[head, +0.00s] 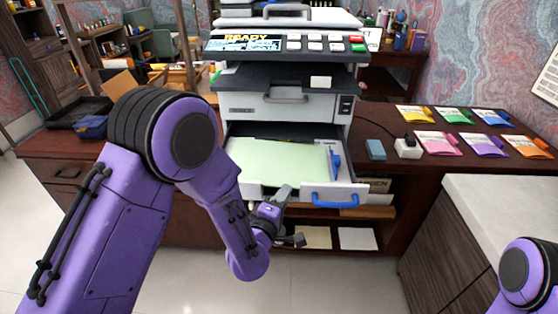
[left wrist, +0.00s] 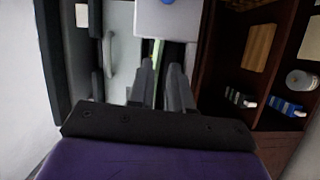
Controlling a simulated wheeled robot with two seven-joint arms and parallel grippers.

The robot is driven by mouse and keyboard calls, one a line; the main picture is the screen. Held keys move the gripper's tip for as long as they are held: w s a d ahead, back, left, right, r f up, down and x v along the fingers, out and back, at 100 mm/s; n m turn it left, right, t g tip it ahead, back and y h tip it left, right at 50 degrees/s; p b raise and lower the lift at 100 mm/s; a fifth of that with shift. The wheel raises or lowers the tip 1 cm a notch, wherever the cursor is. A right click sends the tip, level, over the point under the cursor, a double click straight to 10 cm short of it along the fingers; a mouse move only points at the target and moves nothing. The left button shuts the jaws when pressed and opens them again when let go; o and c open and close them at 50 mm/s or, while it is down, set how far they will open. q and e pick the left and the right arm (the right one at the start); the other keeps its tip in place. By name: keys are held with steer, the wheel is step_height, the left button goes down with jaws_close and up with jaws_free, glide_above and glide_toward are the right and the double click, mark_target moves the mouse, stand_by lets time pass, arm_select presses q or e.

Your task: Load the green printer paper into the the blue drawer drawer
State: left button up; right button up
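My right gripper is out of view.
The printer (head: 283,105) stands on the dark desk. A blue box (head: 375,149), a white block (head: 407,149) and several coloured packets (head: 450,115) lie to its right. Shelves with white paper (head: 357,239) are below the drawer. A pale-topped cabinet (head: 500,195) stands at the right.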

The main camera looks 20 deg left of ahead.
mark_target(289, 182)
arm_select(q)
steer(key=w+p, duration=0.2)
steer(key=w, duration=0.3)
steer(key=shift+w+a+r, duration=0.1)
steer(key=shift+r, duration=0.05)
steer(key=shift+w, duration=0.15)
jaws_close()
step_height(289, 182, up, 10)
steer(key=shift+f+b, duration=0.2)
steer(key=shift+b, duration=0.25)
steer(key=shift+n, duration=0.5)
steer(key=f+b, duration=0.4)
steer(key=d+f+b, duration=0.1)
steer(key=f+b, duration=0.2)
steer(key=shift+w+d, duration=0.1)
steer(key=shift+w, duration=0.1)
